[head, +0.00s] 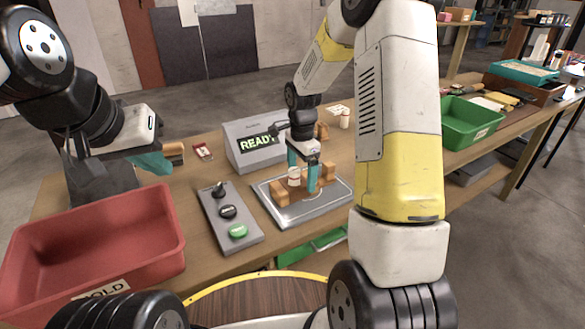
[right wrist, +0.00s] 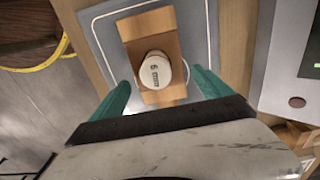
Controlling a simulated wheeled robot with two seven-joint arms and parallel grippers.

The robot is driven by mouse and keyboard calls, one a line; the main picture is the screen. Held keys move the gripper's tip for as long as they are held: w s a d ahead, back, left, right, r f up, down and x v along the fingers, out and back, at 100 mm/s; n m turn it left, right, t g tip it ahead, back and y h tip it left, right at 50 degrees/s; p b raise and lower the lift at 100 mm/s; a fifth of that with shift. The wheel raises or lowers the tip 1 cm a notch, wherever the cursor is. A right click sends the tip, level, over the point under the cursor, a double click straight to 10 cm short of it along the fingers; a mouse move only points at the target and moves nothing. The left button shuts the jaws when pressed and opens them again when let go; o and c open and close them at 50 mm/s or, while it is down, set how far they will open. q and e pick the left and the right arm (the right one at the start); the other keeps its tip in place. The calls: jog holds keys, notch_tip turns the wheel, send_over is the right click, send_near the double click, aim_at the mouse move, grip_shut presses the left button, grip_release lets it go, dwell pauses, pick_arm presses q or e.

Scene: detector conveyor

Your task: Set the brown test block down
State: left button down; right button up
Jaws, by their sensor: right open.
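A brown wooden block (head: 280,193) sits on the grey metal plate (head: 283,221), with raised ends and a lower middle. It also shows in the right wrist view (right wrist: 150,27). A white cylinder marked 6 mm (right wrist: 155,70) stands upright at its middle, and the head view shows it too (head: 294,177). My right gripper (head: 303,178) is open above the plate, with its teal fingers apart on either side of the block and cylinder. My left gripper (head: 152,163) hangs over the table's left part; its finger gap is hidden.
A grey detector box (head: 253,146) reading READY stands behind the plate. A button panel (head: 228,216) lies left of it. A red bin (head: 95,243) is at front left, a green bin (head: 470,124) at right. A tan block (head: 174,149) is near my left gripper.

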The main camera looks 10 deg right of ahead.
aim_at(301, 179)
jog(key=s+r+n+t, duration=0.1)
jog(key=s+r+n, duration=0.15)
jog(key=r, duration=0.55)
jog(key=s+r+n+t, duration=0.1)
jog(key=s+r, duration=0.2)
jog(key=r, duration=0.6)
jog(key=s+r+n+t+y, duration=0.1)
jog(key=s+r+n+t, duration=0.1)
jog(key=s+n, duration=0.3)
jog(key=s+r+n+t+y, duration=0.1)
jog(key=s+r+n, duration=0.3)
jog(key=s, duration=0.9)
jog(key=shift+a+n+t, duration=0.4)
jog(key=shift+n+t, duration=0.2)
jog(key=shift+n, duration=0.45)
